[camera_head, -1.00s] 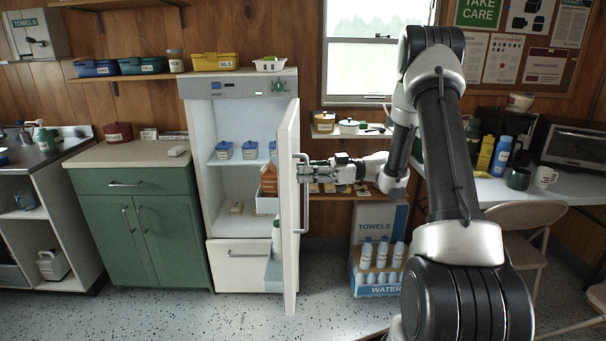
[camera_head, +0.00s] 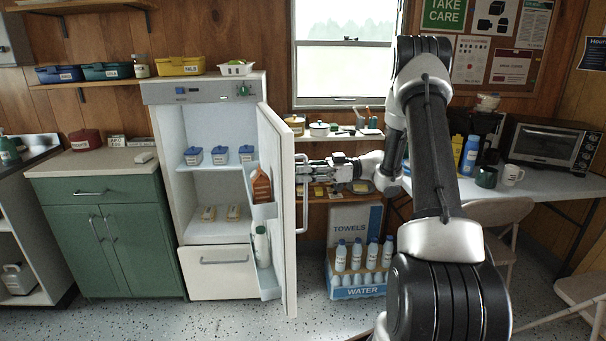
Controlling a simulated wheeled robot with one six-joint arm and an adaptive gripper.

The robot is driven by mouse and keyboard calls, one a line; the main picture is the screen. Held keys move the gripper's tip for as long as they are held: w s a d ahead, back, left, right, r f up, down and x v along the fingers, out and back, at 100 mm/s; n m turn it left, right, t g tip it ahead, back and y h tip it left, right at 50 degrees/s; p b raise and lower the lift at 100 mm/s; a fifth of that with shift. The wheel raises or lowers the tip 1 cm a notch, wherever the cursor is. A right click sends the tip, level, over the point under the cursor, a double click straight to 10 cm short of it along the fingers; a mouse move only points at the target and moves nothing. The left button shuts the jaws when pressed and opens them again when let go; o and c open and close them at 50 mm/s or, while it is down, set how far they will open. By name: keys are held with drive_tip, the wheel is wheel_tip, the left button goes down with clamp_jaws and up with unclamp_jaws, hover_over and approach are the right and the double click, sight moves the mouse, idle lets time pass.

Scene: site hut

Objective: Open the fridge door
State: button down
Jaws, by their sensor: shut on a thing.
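The white fridge (camera_head: 215,90) stands against the wood wall, with its door (camera_head: 288,215) swung well open, hinged on the right and seen nearly edge-on. Inside are several blue-lidded tubs (camera_head: 220,155) and small yellowish packs (camera_head: 208,214). A white drawer front (camera_head: 220,272) sits below. My gripper (camera_head: 305,172) is on the door's outer side, shut on the long vertical handle (camera_head: 304,215). The fingertips are small and partly hidden at the door edge.
A green cabinet (camera_head: 105,235) stands left of the fridge. Behind my gripper are a low wooden shelf and a pack of water bottles (camera_head: 357,292) on the floor. A table (camera_head: 545,190) with a toaster oven and folding chairs (camera_head: 490,235) are at right. The floor before the fridge is clear.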

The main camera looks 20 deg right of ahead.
drive_tip(key=c, duration=1.5)
unclamp_jaws()
drive_tip(key=shift+d, duration=0.1)
drive_tip(key=v, duration=1.2)
